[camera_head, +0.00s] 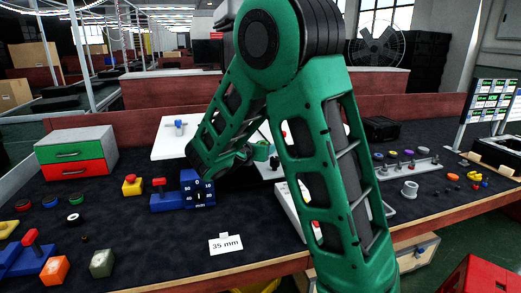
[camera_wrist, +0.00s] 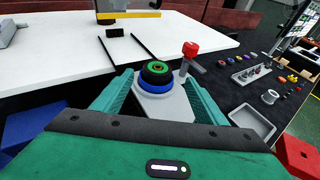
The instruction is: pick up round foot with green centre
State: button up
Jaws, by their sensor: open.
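A black round foot with a green centre (camera_wrist: 157,70) is in the wrist view, between the two green fingers of my gripper (camera_wrist: 157,80). It sits over a blue round base (camera_wrist: 157,84) on a grey fixture (camera_wrist: 165,104) that has a red-knobbed lever (camera_wrist: 190,50). My gripper is open, its fingers on either side of the fixture. I cannot tell whether they touch anything. In the head view my arm hides most of this spot. Another round piece with a green centre (camera_head: 76,198) lies on the dark table at left.
Other round pieces lie at left with a red-and-green drawer box (camera_head: 75,153). A blue gauge (camera_head: 197,190) and a "35 mm" card (camera_head: 225,244) stand in front.

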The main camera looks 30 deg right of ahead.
jog(key=x, duration=0.5)
jog(key=shift+w+a+r, duration=0.1)
jog(key=shift+w+a, duration=0.1)
jog(key=c, duration=1.1)
jog(key=shift+r, duration=0.1)
jog(key=shift+c, duration=0.2)
